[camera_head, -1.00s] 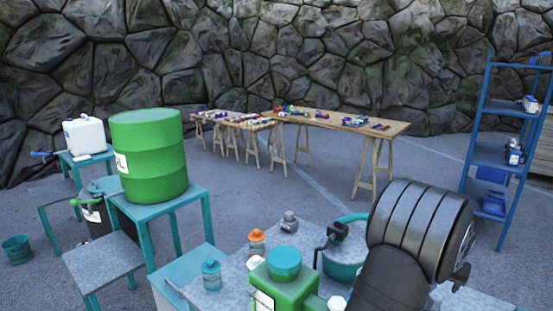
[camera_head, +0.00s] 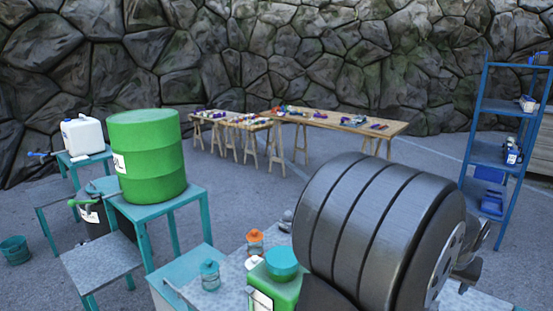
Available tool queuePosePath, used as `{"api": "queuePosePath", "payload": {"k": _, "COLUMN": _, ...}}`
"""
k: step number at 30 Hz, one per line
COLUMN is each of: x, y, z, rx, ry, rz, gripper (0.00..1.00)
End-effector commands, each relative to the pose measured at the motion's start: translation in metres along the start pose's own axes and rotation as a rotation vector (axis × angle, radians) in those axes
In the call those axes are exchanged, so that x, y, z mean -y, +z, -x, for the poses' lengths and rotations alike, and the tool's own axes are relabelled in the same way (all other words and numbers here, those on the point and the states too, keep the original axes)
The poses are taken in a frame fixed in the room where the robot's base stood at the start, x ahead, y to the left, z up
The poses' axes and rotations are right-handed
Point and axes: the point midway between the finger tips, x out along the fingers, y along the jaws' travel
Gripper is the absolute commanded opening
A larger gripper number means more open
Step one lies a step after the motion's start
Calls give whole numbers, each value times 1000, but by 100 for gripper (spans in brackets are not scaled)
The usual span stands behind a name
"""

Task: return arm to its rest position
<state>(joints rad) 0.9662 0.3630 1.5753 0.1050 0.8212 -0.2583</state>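A large dark grey ribbed cylinder (camera_head: 365,225), which looks like a link of my own arm, fills the lower right of the head view, close to the camera. A round end plate with holes and smaller grey parts show at its right side. My gripper is not seen, so its fingers and anything in them cannot be told. The arm hides much of the bench behind it.
A green drum (camera_head: 148,155) stands on a teal stand at left. A green container (camera_head: 275,290) with a teal lid, an orange-topped jar (camera_head: 255,242) and a teal jar (camera_head: 210,275) stand close to the arm's left. A blue shelf (camera_head: 490,155) is at right.

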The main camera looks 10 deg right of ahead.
Motion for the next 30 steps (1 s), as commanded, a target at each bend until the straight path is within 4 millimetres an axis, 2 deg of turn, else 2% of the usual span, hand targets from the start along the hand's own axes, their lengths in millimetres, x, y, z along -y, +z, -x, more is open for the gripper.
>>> {"api": "queuePosePath", "payload": {"k": 6, "x": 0, "y": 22, "z": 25, "rx": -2, "ry": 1, "rz": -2, "gripper": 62}}
{"api": "queuePosePath", "payload": {"k": 12, "x": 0, "y": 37, "z": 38, "rx": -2, "ry": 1, "rz": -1, "gripper": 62}}
{"api": "queuePosePath", "payload": {"k": 26, "x": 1, "y": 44, "z": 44, "rx": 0, "ry": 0, "rz": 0, "gripper": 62}}
{"api": "queuePosePath", "payload": {"k": 30, "x": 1, "y": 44, "z": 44, "rx": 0, "ry": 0, "rz": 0, "gripper": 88}}
